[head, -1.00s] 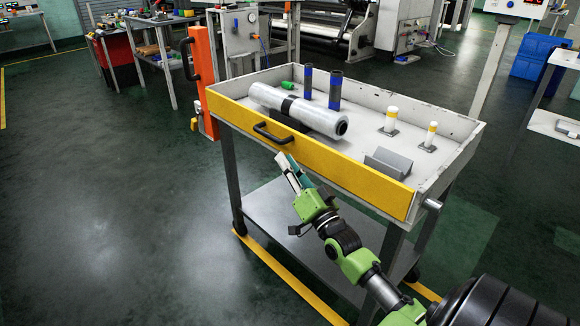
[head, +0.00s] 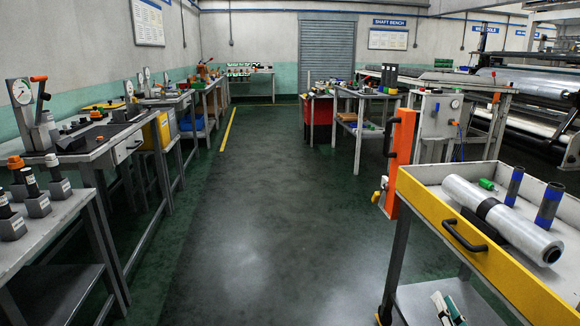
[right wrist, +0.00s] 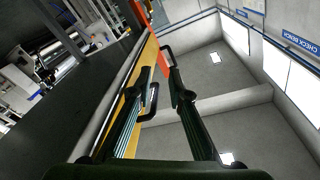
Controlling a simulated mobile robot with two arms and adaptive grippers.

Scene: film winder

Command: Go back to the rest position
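My right gripper (head: 446,302) shows at the bottom edge of the head view, low in front of the cart's yellow side. Only its fingers show there; the rest of the arm is below the picture. In the right wrist view its two fingers (right wrist: 158,85) stand apart with nothing held between them. The cart (head: 480,247) is at the right of the head view, with a black handle (head: 463,236) on its yellow side. My left gripper is not in view.
A clear film roll (head: 500,215) and two dark tubes with blue bands (head: 550,203) are on the cart. An orange post (head: 400,150) stands at its far corner. A bench with gauges (head: 95,155) lines the left. The floor between (head: 270,200) is clear.

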